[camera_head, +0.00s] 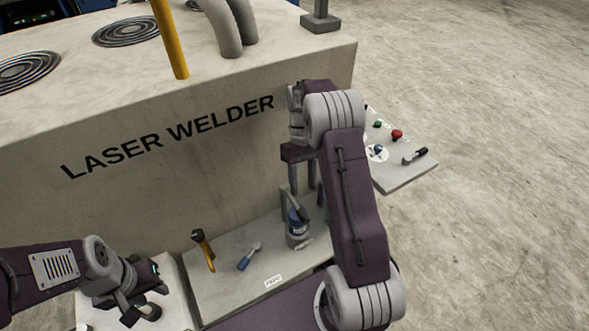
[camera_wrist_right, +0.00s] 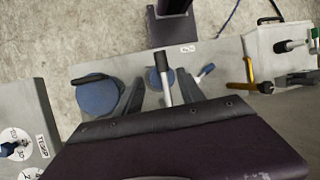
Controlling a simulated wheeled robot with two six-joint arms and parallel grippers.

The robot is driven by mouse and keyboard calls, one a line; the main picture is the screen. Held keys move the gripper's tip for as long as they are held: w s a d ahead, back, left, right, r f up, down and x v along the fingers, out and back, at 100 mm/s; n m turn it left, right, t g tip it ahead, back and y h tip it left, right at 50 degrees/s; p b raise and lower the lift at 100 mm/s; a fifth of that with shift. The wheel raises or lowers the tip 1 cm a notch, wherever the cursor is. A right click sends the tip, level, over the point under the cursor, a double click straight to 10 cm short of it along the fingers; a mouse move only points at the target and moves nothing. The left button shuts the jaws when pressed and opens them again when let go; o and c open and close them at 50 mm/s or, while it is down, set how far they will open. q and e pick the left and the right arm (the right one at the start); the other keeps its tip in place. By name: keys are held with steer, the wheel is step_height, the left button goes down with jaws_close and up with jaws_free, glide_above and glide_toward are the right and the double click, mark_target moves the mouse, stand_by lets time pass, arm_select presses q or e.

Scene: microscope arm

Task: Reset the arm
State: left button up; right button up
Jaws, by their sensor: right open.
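My right gripper (camera_head: 303,187) is open and points down over the front ledge of the laser welder. Below it stands a blue cylinder with a grey lever arm (camera_head: 298,226). In the right wrist view, the blue round top (camera_wrist_right: 152,76) and its pale rod (camera_wrist_right: 162,80) lie between my dark finger shapes. I cannot tell whether they touch. A second blue disc with a dark handle (camera_wrist_right: 98,97) sits to the left there. My left gripper (camera_head: 135,300) is low at the left, over a pale panel; its jaw state is unclear.
A side panel (camera_head: 405,178) carries red and green buttons and a black-tipped lever. The welder body (camera_head: 180,190) rises behind. Open floor lies to the right.

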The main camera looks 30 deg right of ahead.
steer(key=s+a+r+n+t+h+b, duration=0.1)
steer(key=s+a+r+n+b, duration=0.15)
steer(key=a+r, duration=0.4)
steer(key=s+a+f+m+t, duration=0.2)
steer(key=s+f+m+t, duration=0.1)
steer(key=s+f, duration=0.5)
steer(key=shift+s+a+m+t+h, duration=0.3)
steer(key=shift+s+a+m+t, duration=0.1)
steer(key=shift+s+t, duration=0.4)
